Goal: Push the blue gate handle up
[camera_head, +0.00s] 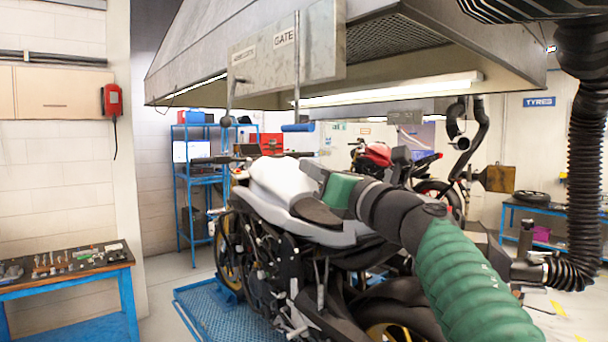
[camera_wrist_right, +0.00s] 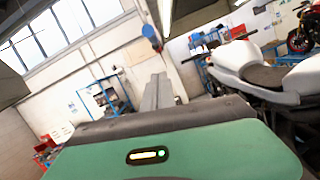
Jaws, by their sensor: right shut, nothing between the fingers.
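The blue gate handle (camera_head: 297,127) hangs at the lower end of a thin upright rod, below the grey panel marked GATE. It also shows in the right wrist view (camera_wrist_right: 149,32), nearly end-on, above and slightly left of my fingertips. My right gripper (camera_head: 311,169) is below the handle and slightly to its right in the head view, with a visible gap. Its grey fingers (camera_wrist_right: 158,82) are shut and empty in the wrist view. The contact side of the handle is not clear. My left gripper is out of view.
A second rod with a dark ball knob (camera_head: 226,121) hangs left of the handle. The metal hood (camera_head: 205,60) overhangs the area. A white motorcycle (camera_head: 275,180) stands beneath my right arm on a blue platform (camera_head: 205,310). A tool bench (camera_head: 65,268) is at left.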

